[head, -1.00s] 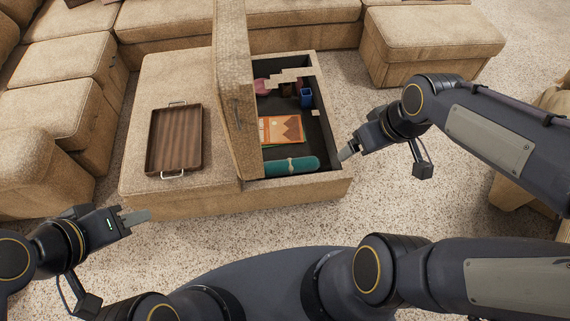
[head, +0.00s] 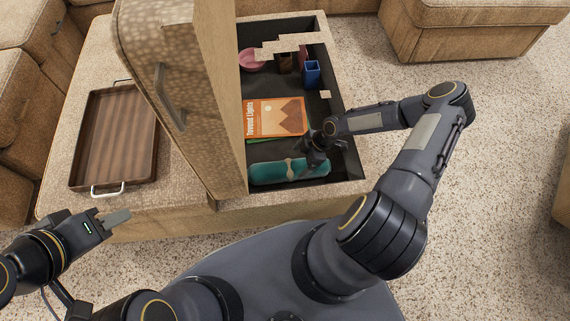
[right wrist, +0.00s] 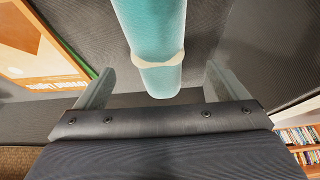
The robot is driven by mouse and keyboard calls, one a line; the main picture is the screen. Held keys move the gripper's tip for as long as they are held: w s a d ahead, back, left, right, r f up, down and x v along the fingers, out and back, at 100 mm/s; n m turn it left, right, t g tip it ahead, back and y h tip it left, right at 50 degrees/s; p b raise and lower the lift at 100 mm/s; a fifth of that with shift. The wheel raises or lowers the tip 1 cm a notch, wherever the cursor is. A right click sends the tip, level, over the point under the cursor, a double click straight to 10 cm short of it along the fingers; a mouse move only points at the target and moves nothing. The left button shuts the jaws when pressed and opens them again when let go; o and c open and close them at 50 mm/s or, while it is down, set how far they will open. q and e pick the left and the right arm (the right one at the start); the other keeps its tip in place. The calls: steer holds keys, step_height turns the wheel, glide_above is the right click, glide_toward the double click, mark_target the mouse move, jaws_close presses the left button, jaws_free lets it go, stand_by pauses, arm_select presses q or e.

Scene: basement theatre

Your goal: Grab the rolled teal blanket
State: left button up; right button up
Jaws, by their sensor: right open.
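The rolled teal blanket (head: 270,173) lies in the front end of the open storage ottoman, with a pale band around it. In the right wrist view the blanket (right wrist: 150,25) points between the two fingers of my right gripper (right wrist: 158,88), with a gap on each side. In the head view my right gripper (head: 308,165) is open over the right part of the blanket, and its fingertips are hard to make out there. My left gripper (head: 117,217) is empty, left of the ottoman's front; its finger gap does not show clearly.
The storage ottoman (head: 350,165) has a raised lid (head: 185,60) standing left of the blanket. An orange book (head: 277,118), a blue box (head: 312,73) and a pink bowl (head: 252,60) lie inside. A wooden tray (head: 115,140) sits on the left seat. Carpet is clear at right.

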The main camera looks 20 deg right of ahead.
mark_target(289, 169)
steer(key=b+x, duration=0.3)
steer(key=x, duration=0.6)
steer(key=shift+w+d+f, duration=0.15)
steer(key=shift+f, duration=0.05)
steer(key=shift+r, duration=0.1)
steer(key=c, duration=1.2)
